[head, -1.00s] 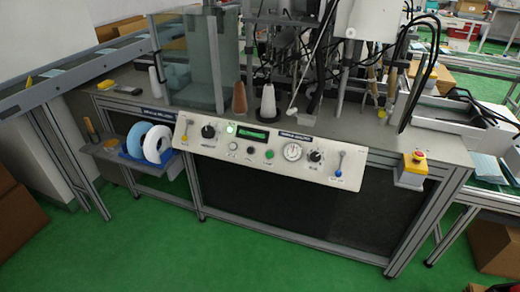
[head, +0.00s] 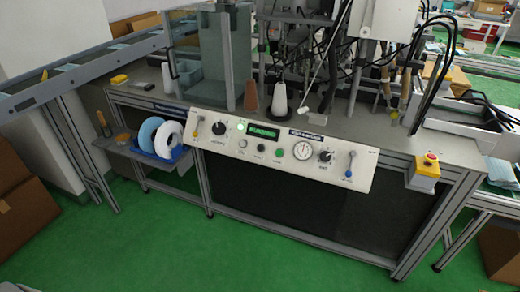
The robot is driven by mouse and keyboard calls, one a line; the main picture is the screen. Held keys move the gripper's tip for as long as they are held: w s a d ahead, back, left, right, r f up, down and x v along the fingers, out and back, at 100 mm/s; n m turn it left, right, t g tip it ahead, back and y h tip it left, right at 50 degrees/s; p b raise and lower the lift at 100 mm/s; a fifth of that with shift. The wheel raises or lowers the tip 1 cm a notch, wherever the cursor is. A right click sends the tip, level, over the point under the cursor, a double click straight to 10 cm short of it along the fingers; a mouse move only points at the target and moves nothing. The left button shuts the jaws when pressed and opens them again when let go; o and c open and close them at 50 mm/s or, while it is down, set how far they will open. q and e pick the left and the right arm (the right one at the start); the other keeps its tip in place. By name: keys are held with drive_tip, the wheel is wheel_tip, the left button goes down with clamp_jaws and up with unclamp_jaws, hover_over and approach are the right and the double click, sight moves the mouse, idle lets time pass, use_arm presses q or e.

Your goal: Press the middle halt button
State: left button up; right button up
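The white control panel (head: 225,153) is mounted on the front edge of the machine bench. Below its green-lit display (head: 263,133) is a row of three small round buttons: a pale left one (head: 242,144), a dark middle one (head: 261,148) and a green right one (head: 280,153). Their labels are too small to read. A red mushroom button (head: 430,159) sits on a yellow box (head: 426,173) at the bench's right front corner. Neither of my grippers is in view, and nothing covers the panel.
The panel also holds a dark knob (head: 218,128), a round gauge (head: 303,150) and levers near both ends. A side shelf (head: 128,148) holds blue and white rolls. The green floor (head: 240,255) in front is clear.

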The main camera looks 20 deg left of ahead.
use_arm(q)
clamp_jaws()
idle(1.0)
